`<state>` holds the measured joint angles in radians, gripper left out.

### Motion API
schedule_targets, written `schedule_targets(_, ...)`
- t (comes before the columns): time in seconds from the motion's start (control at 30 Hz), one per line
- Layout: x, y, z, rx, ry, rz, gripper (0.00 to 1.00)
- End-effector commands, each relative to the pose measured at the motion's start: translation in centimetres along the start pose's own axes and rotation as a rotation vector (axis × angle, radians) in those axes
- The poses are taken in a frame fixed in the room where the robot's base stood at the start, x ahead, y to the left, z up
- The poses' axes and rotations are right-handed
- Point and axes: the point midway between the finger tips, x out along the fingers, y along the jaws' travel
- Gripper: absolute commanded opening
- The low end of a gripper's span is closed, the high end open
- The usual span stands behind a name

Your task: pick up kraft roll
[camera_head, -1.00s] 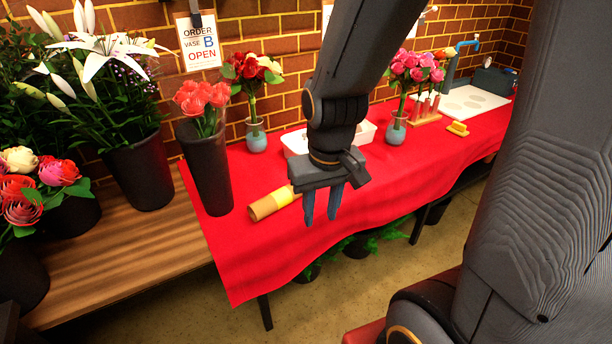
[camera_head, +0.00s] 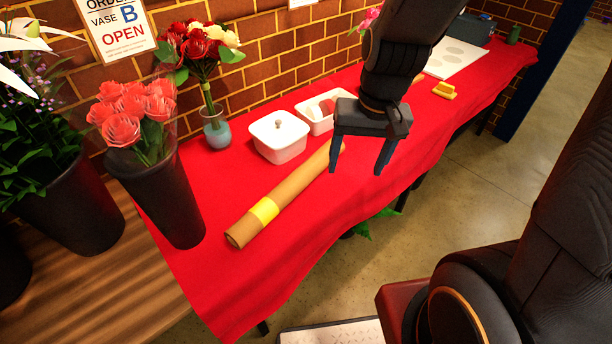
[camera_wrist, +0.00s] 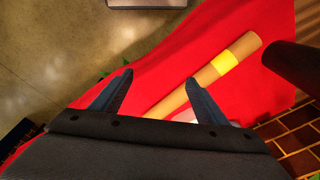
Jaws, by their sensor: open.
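The kraft roll (camera_head: 290,193) is a long brown tube with a yellow band. It lies slanted on the red cloth, its near end toward the dark vase of coral flowers. My gripper (camera_head: 355,172) is open, fingers pointing down, just right of the roll's far end in the head view. In the wrist view the roll (camera_wrist: 240,52) runs from the upper right down toward the space between the open fingers (camera_wrist: 158,88). Its lower end is hidden behind my gripper. I see nothing between the fingertips, and I cannot tell their height above the cloth.
A white lidded box (camera_head: 279,138) and an open white tray (camera_head: 316,117) stand behind the roll. A dark vase of coral flowers (camera_head: 160,195) and a small blue vase (camera_head: 216,132) are at left. The red cloth (camera_head: 300,255) in front of the roll is clear.

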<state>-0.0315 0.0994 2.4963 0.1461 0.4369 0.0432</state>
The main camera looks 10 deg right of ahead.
Motion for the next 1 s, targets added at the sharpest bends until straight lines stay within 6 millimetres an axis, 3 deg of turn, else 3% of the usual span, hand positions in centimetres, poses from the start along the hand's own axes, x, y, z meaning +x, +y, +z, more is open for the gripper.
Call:
schedule_targets(0.03, 2.4, -1.3, -1.2, 0.073, -0.017, -0.028, 0.68)
schedule_targets(0.2, 7.9, -5.7, -5.5, 0.376, -0.065, -0.132, 0.68)
schedule_targets(0.4, 12.0, -9.1, -8.8, 0.613, -0.106, -0.209, 0.68)
schedule_targets(1.0, 18.2, -11.5, -8.8, 0.66, -0.119, -0.224, 0.68)
